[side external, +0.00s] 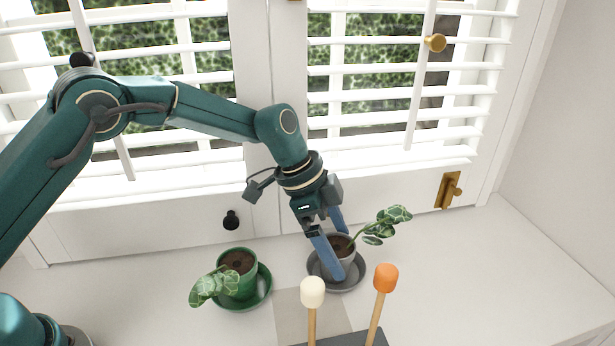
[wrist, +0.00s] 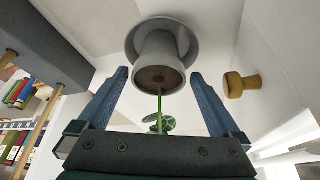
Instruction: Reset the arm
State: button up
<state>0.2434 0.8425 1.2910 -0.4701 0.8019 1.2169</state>
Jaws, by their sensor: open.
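A grey pot (side external: 347,256) with a leafy plant (side external: 387,224) stands on a grey saucer (side external: 325,283) on the white sill. My gripper (side external: 337,248) reaches down to it with blue fingers, one on either side of the pot. In the wrist view my gripper (wrist: 161,74) is open, with the grey pot (wrist: 160,48) between and beyond the fingertips. Gaps show between the pot and both fingers there. The near finger hides part of the pot in the side view.
A green pot (side external: 245,287) with a drooping plant stands on a green saucer to the left. In front, a white-topped stick (side external: 312,291) and an orange-topped stick (side external: 386,278) rise from a dark base. Window shutters (side external: 395,98) stand behind. The sill's right part is clear.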

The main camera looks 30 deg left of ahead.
jog(key=v, duration=0.4)
jog(key=shift+a+r, duration=0.1)
jog(key=shift+r, duration=0.1)
jog(key=s+a+r+n+t+y, duration=0.1)
jog(key=s+a+r+n+t, duration=0.1)
jog(key=s+a+r, duration=0.35)
jog(key=s+a+r+n+t, duration=0.1)
jog(key=s+a+r+t, duration=0.1)
jog(key=r, duration=0.7)
jog(key=s+a+f+n+y, duration=0.1)
jog(key=s+a+f+n, duration=0.2)
jog(key=s+n, duration=0.2)
jog(key=s+a+f+n+y, duration=0.2)
jog(key=s+a+f+n, duration=0.2)
jog(key=s, duration=0.5)
jog(key=shift+s+a+f+n, duration=0.15)
jog(key=shift+s+f+n, duration=0.15)
jog(key=shift+n, duration=0.4)
jog(key=shift+r, duration=0.1)
